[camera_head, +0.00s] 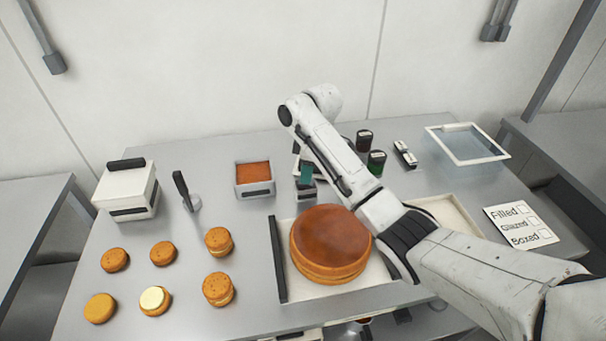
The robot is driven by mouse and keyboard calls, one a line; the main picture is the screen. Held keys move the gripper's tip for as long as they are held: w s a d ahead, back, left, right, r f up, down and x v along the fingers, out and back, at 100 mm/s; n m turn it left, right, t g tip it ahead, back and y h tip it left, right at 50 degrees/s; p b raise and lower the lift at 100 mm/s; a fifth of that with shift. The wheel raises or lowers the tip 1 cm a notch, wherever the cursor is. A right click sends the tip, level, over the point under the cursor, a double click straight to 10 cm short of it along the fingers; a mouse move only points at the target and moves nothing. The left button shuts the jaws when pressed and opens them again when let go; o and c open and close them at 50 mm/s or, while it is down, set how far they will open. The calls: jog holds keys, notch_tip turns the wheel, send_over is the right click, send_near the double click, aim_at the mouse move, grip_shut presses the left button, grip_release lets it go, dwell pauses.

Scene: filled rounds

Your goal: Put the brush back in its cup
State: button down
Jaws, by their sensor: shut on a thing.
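My gripper (299,168) points down behind my forearm near the middle of the table, mostly hidden by the arm. It is shut on what looks like the brush (307,174), of which a teal piece shows. Right below it stands a small metal cup (306,191) with a dark front. The teal piece is over the cup in the picture; I cannot tell whether its lower end is inside the cup or only above it.
A large glazed round cake (331,238) sits on a pale tray in front. A square orange-filled container (254,176) stands left of the cup. Dark and green jars (376,162) stand right. Several small rounds (163,253), a spatula (183,189) and a white box (127,188) occupy the left.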

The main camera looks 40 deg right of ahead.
aim_at(313, 183)
jog(key=c, duration=0.9)
grip_release()
jog(key=shift+f, duration=0.1)
jog(key=shift+r, duration=0.65)
jog(key=r+p, duration=0.1)
jog(key=r, duration=0.2)
jog(key=s+r+p, duration=0.1)
jog(key=r, duration=0.3)
jog(key=d+r+p, duration=0.1)
jog(key=r+p, duration=0.1)
jog(key=r, duration=0.2)
jog(key=shift+s, duration=0.2)
